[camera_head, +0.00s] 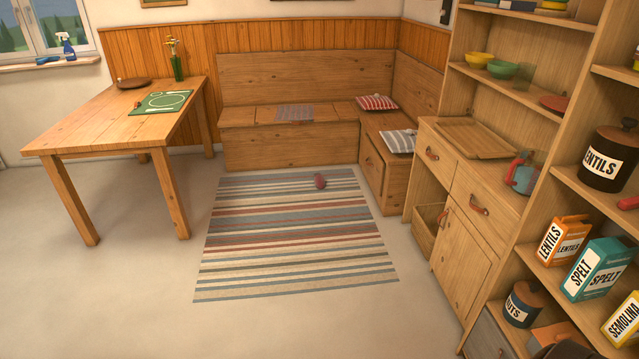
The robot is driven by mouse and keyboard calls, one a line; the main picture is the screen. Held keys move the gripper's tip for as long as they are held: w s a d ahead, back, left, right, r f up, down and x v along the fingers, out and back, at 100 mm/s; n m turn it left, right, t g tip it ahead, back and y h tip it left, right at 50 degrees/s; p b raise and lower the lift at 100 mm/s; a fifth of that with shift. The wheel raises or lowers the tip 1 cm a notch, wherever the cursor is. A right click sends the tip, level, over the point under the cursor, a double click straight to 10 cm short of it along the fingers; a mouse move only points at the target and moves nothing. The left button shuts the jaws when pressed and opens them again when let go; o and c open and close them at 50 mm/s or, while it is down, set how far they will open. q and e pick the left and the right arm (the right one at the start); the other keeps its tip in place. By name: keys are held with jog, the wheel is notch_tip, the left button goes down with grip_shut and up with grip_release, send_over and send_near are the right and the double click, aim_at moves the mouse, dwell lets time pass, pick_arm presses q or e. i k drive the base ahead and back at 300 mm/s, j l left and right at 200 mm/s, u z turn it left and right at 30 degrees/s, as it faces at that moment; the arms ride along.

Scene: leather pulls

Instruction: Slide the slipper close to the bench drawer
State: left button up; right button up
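The slipper (320,181) is a small dull-red shape. It lies on the striped rug near the rug's far edge, in front of the corner bench. The bench drawer (373,166) is a wooden front in the right-hand section of the bench, to the right of the slipper. A stretch of rug lies between them. I cannot tell whether the drawer is fully closed. Neither of my grippers can be made out in the head view.
The striped rug (292,240) lies flat with clear floor around its left and near sides. A wooden table (110,140) stands at the left. A cabinet (462,262) and loaded shelves line the right. Cushions (376,102) lie on the bench.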

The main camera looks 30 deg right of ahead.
aim_at(318, 178)
jog(key=i+l+z, duration=0.35)
jog(key=i, duration=0.15)
jog(key=i+l+z, duration=0.2)
jog(key=i+z, duration=0.15)
jog(key=i, duration=0.2)
jog(key=i+l+z, duration=0.1)
jog(key=i+z, duration=0.25)
jog(key=i, duration=2.6)
